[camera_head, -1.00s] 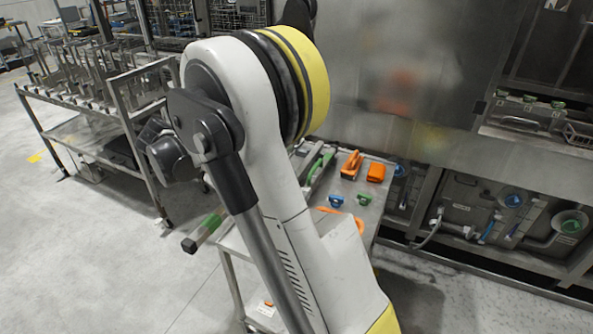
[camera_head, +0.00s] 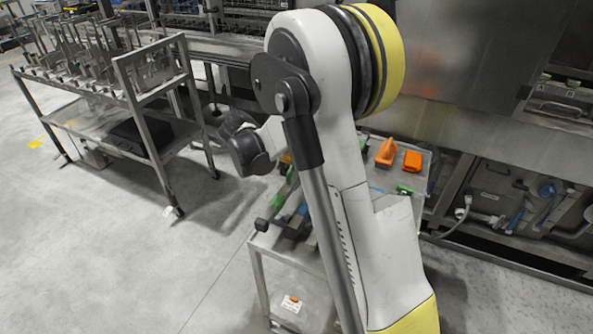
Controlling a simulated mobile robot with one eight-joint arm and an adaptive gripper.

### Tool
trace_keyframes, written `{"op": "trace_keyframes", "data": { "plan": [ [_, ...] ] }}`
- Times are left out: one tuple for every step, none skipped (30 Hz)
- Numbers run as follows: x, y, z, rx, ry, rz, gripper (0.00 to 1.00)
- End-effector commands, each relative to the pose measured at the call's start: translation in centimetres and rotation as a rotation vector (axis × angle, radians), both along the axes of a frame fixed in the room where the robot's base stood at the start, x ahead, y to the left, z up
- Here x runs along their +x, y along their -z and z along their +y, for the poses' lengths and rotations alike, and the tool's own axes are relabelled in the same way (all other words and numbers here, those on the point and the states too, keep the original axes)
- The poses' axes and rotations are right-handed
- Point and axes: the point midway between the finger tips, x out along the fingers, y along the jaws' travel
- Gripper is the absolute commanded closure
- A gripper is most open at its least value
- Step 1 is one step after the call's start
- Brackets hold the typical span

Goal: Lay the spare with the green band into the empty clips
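Bar-like parts lie at the left side of the steel trolley table, partly behind my arm. One bar has a dark end (camera_head: 262,225) at the table's left edge. A green patch (camera_head: 278,201) shows beside it, likely the green band, but I cannot tell whether the bar rests on the table or is held. A blue piece shows close by. My dark wrist part hangs left of the arm, above the table's left side. My gripper's fingers are hidden, and so is what they hold. I cannot make out the empty clips.
The trolley table (camera_head: 378,182) carries an orange tool (camera_head: 386,152), an orange block (camera_head: 412,161) and a small green piece (camera_head: 404,190). A rack cart (camera_head: 150,75) stands left. The steel washer (camera_head: 470,80) is behind. The floor front left is clear.

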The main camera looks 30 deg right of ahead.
Motion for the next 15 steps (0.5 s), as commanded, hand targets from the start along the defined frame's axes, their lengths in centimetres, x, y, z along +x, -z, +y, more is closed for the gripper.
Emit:
{"op": "trace_keyframes", "data": {
  "plan": [
    [0.0,0.9,0.0,-0.001,0.0,0.0,1.0],
    [0.0,1.4,0.0,-0.001,0.0,0.0,1.0],
    [0.0,2.0,0.0,-0.001,0.0,0.0,1.0],
    [0.0,2.4,0.0,-0.001,0.0,0.0,1.0],
    [0.0,2.8,0.0,-0.001,0.0,0.0,1.0],
    [0.0,3.0,0.0,-0.001,0.0,0.0,1.0],
    [0.0,3.0,0.0,-0.001,0.0,0.0,1.0],
    [0.0,3.0,0.0,-0.001,0.0,0.0,1.0],
    [0.0,2.9,0.0,-0.001,0.0,0.0,1.0],
    [0.0,2.9,0.0,-0.001,0.0,0.0,1.0],
    [0.0,2.9,0.0,-0.001,0.0,0.0,1.0],
    [0.0,2.8,0.0,-0.001,0.0,0.0,1.0],
    [0.0,2.9,0.0,-0.001,0.0,0.0,1.0],
    [0.0,2.9,0.0,-0.001,0.0,0.0,1.0],
    [0.0,3.0,0.0,-0.001,0.0,0.0,1.0]
  ]
}}
